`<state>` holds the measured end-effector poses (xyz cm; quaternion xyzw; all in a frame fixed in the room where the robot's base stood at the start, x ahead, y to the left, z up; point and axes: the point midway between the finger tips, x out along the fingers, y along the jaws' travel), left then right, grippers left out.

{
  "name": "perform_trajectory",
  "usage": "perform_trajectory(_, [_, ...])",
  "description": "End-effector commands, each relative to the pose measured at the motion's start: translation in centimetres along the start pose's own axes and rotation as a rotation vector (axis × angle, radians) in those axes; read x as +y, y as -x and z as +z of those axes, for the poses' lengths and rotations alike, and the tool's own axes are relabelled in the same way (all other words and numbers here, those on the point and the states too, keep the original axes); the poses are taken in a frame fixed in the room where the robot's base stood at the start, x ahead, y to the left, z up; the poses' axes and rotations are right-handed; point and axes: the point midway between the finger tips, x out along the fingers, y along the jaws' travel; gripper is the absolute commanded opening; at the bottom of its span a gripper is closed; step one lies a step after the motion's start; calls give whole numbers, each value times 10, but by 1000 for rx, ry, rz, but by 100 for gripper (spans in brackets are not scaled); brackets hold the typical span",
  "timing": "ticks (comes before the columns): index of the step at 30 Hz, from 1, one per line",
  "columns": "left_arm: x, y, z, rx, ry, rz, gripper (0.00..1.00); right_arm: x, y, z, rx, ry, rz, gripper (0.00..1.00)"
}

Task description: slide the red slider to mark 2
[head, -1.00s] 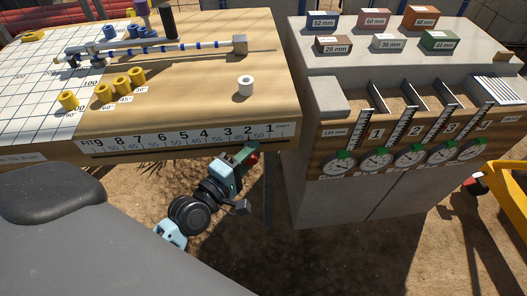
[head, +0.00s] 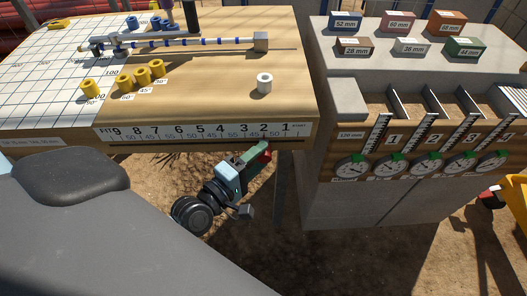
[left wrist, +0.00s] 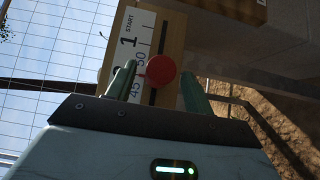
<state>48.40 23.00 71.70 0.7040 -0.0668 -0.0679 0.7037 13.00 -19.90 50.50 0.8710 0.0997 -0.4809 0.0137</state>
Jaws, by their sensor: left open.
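The red slider (left wrist: 161,70) shows as a round red knob on the slot of the numbered scale strip in the left wrist view. It lies between the two green fingers of my left gripper (left wrist: 158,86), which are apart on either side of it. I cannot tell whether they touch it. In the head view my left gripper (head: 262,152) is at the bench's front edge, below mark 2 of the scale (head: 200,132). The knob is beside the printed 45 and 50; the numeral 2 is hidden in the wrist view. My right gripper is not in view.
The wooden bench (head: 215,85) carries yellow cylinders (head: 140,76), a white ring (head: 264,83) and a rod jig. A grey counter with labelled blocks (head: 410,45) and dial gauges (head: 430,164) stands at right. Open ground lies below the bench edge.

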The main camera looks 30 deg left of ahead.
Motion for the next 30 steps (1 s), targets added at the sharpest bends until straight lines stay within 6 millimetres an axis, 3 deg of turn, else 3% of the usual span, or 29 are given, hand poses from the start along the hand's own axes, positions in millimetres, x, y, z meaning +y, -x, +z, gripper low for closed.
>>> perform_trajectory(6, [-1,34,0,-1,-1,-3,52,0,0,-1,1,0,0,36])
perform_trajectory(12, [0,52,0,-1,-1,-1,52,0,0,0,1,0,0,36])
perform_trajectory(30, [0,55,0,0,0,0,52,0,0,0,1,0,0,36])
